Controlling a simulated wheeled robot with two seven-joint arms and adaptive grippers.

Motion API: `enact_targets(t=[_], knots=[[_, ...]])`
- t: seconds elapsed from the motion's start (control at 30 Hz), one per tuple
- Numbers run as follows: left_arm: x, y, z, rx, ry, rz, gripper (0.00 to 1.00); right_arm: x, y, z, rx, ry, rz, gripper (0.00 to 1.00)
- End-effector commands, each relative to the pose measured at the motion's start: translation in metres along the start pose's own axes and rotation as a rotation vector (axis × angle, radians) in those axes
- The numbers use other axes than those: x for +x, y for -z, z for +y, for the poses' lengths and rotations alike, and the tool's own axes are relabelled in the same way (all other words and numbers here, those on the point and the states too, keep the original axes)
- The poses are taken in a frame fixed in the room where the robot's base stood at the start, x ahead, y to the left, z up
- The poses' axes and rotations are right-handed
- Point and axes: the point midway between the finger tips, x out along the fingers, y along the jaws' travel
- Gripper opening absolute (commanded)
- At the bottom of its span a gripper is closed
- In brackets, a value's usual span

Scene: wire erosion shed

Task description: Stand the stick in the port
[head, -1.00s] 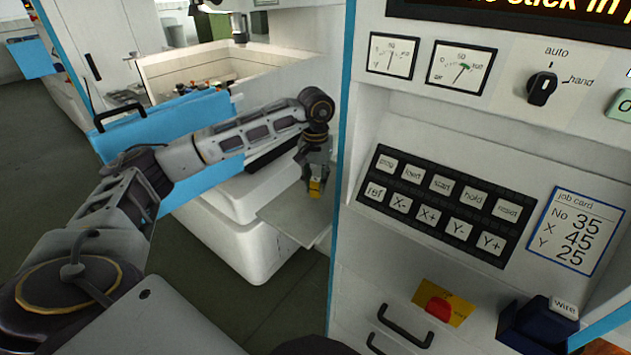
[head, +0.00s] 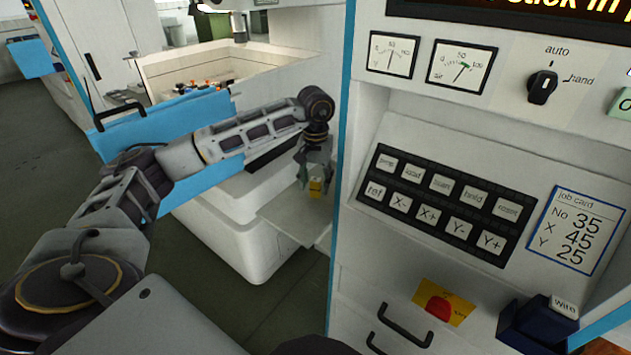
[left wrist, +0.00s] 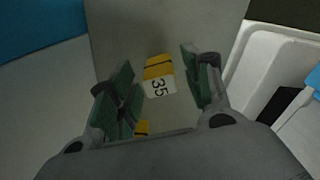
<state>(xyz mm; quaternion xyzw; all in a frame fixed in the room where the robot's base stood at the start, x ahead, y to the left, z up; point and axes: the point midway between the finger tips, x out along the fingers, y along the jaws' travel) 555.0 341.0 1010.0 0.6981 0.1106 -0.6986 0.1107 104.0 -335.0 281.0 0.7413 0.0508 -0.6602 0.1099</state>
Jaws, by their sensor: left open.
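In the left wrist view the stick (left wrist: 159,76) has a dark band and a white label reading 35. My left gripper (head: 314,182) is open, with its green-padded fingers apart on either side of the stick. It is over a pale grey plate (head: 283,214) beside the machine. I cannot tell whether the stick touches the plate. I cannot make out a port in either view. My right gripper is not in view.
A white machine panel with a black keypad (head: 445,205), a job card (head: 575,232) reading No 35, X 45, Y 25, and a rotary knob (head: 542,87) stands close on the right. A blue box (head: 535,325) sits lower right. A white basin (head: 165,75) is behind the arm.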

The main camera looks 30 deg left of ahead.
Motion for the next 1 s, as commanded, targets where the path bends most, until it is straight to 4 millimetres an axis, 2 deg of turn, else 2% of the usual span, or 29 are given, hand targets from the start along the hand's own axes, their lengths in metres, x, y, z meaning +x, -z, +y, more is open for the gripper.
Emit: enact_targets(t=[0.27, 0.6, 0.8, 1.0], knots=[[-0.029, 0.001, 0.0, 0.0, -0.001, 0.003, 0.49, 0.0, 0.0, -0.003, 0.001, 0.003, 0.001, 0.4], [-0.08, 0.001, 0.001, 0.001, -0.002, 0.002, 0.49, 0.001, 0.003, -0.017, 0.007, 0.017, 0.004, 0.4], [-0.105, 0.001, 0.001, 0.0, -0.001, 0.003, 0.49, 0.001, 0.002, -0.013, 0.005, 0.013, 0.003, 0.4], [-0.119, 0.0, 0.001, 0.0, -0.001, 0.0, 0.49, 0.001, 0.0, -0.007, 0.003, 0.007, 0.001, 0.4]])
